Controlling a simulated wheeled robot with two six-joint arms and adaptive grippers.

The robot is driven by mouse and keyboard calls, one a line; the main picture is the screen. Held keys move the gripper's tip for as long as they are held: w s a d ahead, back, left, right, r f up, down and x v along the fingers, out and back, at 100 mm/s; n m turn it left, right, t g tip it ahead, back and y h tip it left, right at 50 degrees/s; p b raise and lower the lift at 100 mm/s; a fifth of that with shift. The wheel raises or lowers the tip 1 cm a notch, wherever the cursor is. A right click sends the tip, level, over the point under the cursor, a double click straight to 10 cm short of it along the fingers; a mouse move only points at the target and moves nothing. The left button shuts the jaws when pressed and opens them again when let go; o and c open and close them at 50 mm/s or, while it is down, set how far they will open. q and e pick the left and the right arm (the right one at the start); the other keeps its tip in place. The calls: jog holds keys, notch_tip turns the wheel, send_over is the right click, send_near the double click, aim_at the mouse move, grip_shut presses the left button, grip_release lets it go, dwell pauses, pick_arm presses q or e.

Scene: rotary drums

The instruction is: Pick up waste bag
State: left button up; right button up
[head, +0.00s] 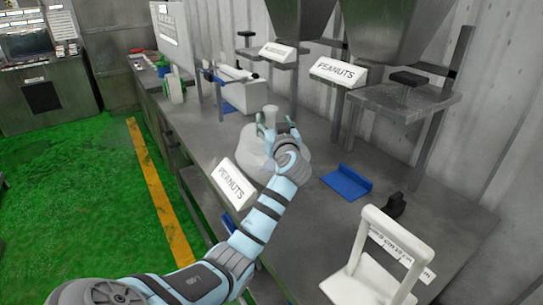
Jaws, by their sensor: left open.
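A pale, translucent bag (251,142) sits on the grey metal table, with its narrow neck (270,114) pointing up. My left arm reaches in from the bottom of the head view. My left gripper (278,122) is open at the bag's neck, with its fingers close around or beside it; I cannot tell whether they touch it. My gripper and wrist hide part of the bag. My right gripper is not in view.
A white "PEANUTS" sign (231,184) stands at the table's near edge, left of my forearm. A blue tray (346,182) and a white scoop-like stand (378,262) lie to the right. Metal hoppers (393,25) with stands rise behind. Green floor (80,190) is clear at left.

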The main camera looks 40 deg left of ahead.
pick_arm(q)
jog(key=x, duration=0.2)
jog(key=shift+w+a, duration=0.1)
jog(key=shift+a, duration=0.3)
grip_shut()
jog(key=shift+r, duration=0.15)
